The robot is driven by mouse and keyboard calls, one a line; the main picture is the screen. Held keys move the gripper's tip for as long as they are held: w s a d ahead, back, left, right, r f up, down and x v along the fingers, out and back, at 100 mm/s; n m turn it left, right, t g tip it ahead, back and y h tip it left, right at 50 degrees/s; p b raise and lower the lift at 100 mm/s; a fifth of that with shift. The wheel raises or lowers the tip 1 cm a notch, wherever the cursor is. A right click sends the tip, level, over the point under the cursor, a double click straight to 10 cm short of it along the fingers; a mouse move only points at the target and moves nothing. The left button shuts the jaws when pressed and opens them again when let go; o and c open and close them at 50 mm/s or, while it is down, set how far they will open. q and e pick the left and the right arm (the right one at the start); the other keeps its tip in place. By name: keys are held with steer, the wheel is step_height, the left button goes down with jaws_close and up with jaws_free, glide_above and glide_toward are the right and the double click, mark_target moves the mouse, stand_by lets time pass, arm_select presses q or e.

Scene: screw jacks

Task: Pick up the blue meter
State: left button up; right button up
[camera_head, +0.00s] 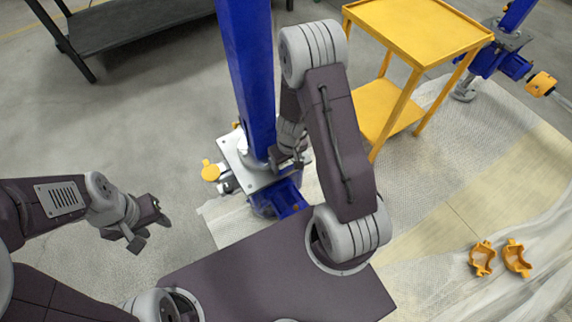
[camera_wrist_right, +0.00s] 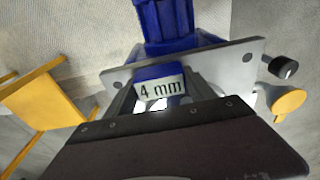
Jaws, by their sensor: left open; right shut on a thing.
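The blue meter (camera_wrist_right: 158,72) shows in the right wrist view, a small blue block with a white display reading "4 mm". My right gripper (camera_wrist_right: 158,98) is shut on it, with one finger on each side. In the head view my right gripper (camera_head: 290,160) is at the screw jack's pale base plate, beside the blue column, and the meter is hidden there. My left gripper (camera_head: 148,226) is open and empty over the floor at the left.
The blue screw jack column (camera_head: 247,70) rises from a metal plate (camera_head: 232,152) with an orange knob (camera_head: 211,171). A yellow cart (camera_head: 415,30) stands at the back right. Two orange clamp pieces (camera_head: 482,259) lie at the right. A dark cart (camera_head: 120,30) is at the back left.

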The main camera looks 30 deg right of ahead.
step_height(320, 180, up, 10)
steer(key=p, duration=0.9)
steer(key=shift+r+p, duration=0.1)
steer(key=shift+p, duration=0.3)
